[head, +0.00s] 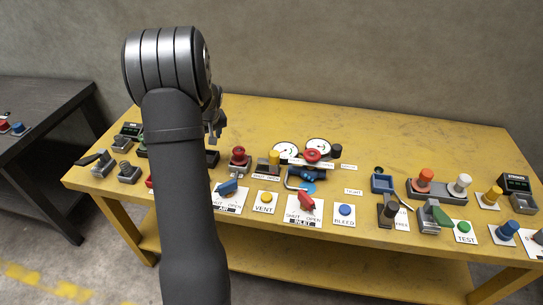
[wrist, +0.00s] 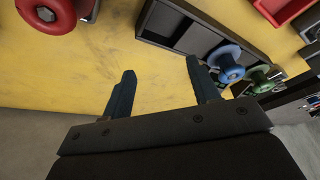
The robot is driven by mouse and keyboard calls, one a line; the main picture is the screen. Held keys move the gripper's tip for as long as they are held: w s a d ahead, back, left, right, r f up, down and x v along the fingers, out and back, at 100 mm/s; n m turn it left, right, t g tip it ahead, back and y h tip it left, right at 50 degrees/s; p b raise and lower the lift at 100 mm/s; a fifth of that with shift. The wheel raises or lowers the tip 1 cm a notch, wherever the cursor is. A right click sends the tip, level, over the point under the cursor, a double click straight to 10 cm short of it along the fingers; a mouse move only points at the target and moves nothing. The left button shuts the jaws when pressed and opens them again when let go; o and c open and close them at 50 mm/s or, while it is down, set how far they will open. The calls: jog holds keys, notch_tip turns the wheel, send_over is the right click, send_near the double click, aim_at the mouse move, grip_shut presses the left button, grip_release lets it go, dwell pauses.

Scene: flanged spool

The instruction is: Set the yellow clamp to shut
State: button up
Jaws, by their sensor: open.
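A yellow upright part (head: 274,157) stands on a small grey base near the back middle of the yellow table in the head view. Another yellow-topped handle (head: 493,195) is at the right; I cannot tell which of these is the yellow clamp, nor its setting. My gripper (head: 214,120) is above the back left part of the table, partly hidden by my arm, and apart from both. In the wrist view my gripper (wrist: 162,77) is open, with bare yellow table between its two dark fingers. No yellow clamp shows in the wrist view.
The wrist view shows a red round knob (wrist: 48,12), a blue flanged piece (wrist: 228,62) and a green one (wrist: 262,78) near a dark tray (wrist: 170,25). The back right is clear.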

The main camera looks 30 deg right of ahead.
jog(key=s+d+r+m+g, duration=0.2)
jog(key=s+d+r+m, duration=0.1)
jog(key=s+d+r, duration=0.7)
jog(key=m+g, duration=0.2)
jog(key=m, duration=0.1)
send_near(274, 153)
notch_tip(274, 153, down, 10)
jog(key=shift+f, duration=0.15)
